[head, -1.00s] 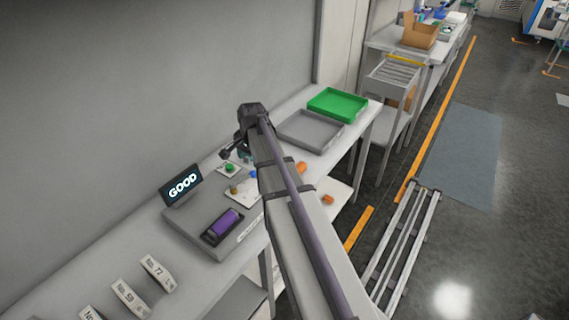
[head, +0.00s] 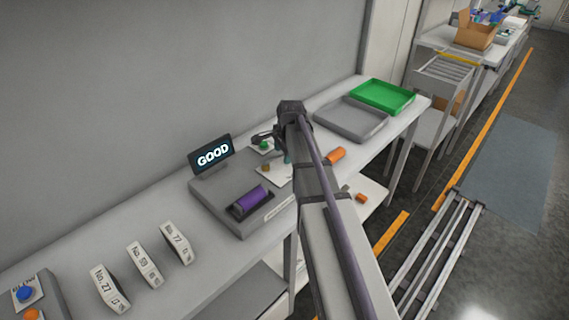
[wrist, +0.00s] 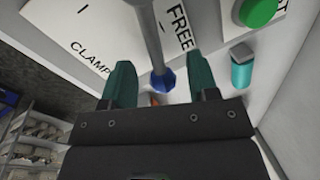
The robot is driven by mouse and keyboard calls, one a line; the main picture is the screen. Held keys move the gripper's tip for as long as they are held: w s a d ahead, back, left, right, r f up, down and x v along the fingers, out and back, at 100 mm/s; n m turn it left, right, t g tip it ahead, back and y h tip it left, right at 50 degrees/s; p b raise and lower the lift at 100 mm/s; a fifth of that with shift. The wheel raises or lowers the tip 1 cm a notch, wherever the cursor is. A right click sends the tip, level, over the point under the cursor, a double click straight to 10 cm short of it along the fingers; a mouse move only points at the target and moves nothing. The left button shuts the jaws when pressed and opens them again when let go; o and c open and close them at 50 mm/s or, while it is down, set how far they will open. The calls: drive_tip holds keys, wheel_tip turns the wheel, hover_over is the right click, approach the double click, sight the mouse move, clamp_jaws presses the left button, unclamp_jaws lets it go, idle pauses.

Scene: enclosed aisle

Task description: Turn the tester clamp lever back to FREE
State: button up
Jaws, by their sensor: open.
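The clamp lever (wrist: 148,35) is a silver rod with a blue knob (wrist: 162,81) at its end in the wrist view. It crosses a white plate (wrist: 105,25) marked CLAMP on the left and FREE on the right, and the rod appears closer to the FREE lettering. My gripper (wrist: 162,82) is open, with one teal finger on each side of the knob and visible gaps between. I cannot tell how deep the knob sits between the fingers. In the head view my gripper (head: 284,150) is over the panel, and the lever is hidden there.
The tester (head: 225,205) holds a purple cylinder (head: 250,201); its display (head: 212,155) reads GOOD. A green button (wrist: 258,11) and teal cylinder (wrist: 241,68) are close to the right finger. An orange cylinder (head: 336,154), grey tray (head: 352,119) and green tray (head: 383,96) are beyond.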

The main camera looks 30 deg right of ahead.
drive_tip(key=shift+c, duration=0.2)
clamp_jaws()
idle(0.3)
